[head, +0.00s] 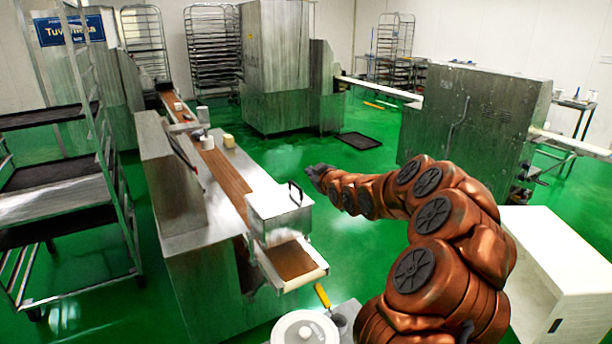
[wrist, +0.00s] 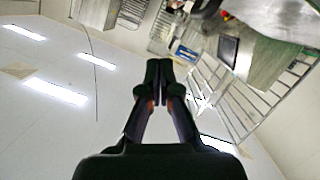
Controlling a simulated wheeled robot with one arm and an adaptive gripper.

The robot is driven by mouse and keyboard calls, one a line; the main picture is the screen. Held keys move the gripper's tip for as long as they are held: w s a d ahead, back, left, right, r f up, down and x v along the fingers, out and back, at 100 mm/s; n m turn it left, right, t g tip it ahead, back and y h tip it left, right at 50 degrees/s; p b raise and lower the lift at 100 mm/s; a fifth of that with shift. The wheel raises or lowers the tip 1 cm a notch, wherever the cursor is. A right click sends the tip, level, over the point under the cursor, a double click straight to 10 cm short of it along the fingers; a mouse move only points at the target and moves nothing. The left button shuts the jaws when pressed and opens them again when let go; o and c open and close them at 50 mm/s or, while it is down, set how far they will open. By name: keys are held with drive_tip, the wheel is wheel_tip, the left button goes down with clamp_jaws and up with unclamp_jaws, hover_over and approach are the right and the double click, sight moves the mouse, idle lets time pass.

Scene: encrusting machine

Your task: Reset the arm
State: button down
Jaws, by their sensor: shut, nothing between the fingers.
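My arm reaches up from the lower right of the head view and bends to the left. My gripper (head: 318,174) is at its end, small and dark, in the air to the right of the conveyor machine. In the wrist view my gripper (wrist: 158,72) has its two dark fingers together, with nothing between them. The wrist view looks toward the ceiling and walls, so the gripper touches nothing there.
A long metal machine with a brown conveyor belt (head: 222,172) stands left of my gripper. A metal box with a handle (head: 280,212) sits near its front end. A white lidded pot (head: 305,328) is below, and a white cabinet (head: 560,265) is at right. Green floor (head: 345,235) lies open between.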

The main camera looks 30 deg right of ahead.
drive_tip(key=shift+d+b+v, duration=0.2)
drive_tip(key=shift+b+v, duration=0.1)
drive_tip(key=shift+v, duration=0.9)
drive_tip(key=shift+d+b+v, duration=0.15)
drive_tip(key=shift+b+v, duration=0.1)
drive_tip(key=shift+v, duration=0.95)
drive_tip(key=shift+a, duration=0.1)
drive_tip(key=s+a+f+g+y, duration=0.1)
drive_tip(key=s+a+f+g, duration=0.1)
drive_tip(key=s+a, duration=0.35)
drive_tip(key=s+a+f+g+y, duration=0.1)
drive_tip(key=s+a+f+g, duration=0.15)
drive_tip(key=a, duration=0.55)
drive_tip(key=s+a+f+g, duration=0.1)
drive_tip(key=s+a+g, duration=0.2)
drive_tip(key=a, duration=0.4)
drive_tip(key=s+a+f+m+g, duration=0.1)
drive_tip(key=s+a+g, duration=0.2)
drive_tip(key=s, duration=0.8)
drive_tip(key=s+a+f+m+g, duration=0.1)
drive_tip(key=s+a, duration=0.4)
drive_tip(key=s, duration=0.7)
drive_tip(key=s+a+f+m+g, duration=0.1)
drive_tip(key=s+g, duration=0.4)
drive_tip(key=s, duration=0.6)
drive_tip(key=a+f, duration=0.1)
drive_tip(key=a, duration=0.1)
drive_tip(key=shift+s+a+f+m+g+p, duration=0.15)
drive_tip(key=shift+s+a+m+g+p, duration=0.15)
drive_tip(key=shift+s+a+g+p, duration=0.1)
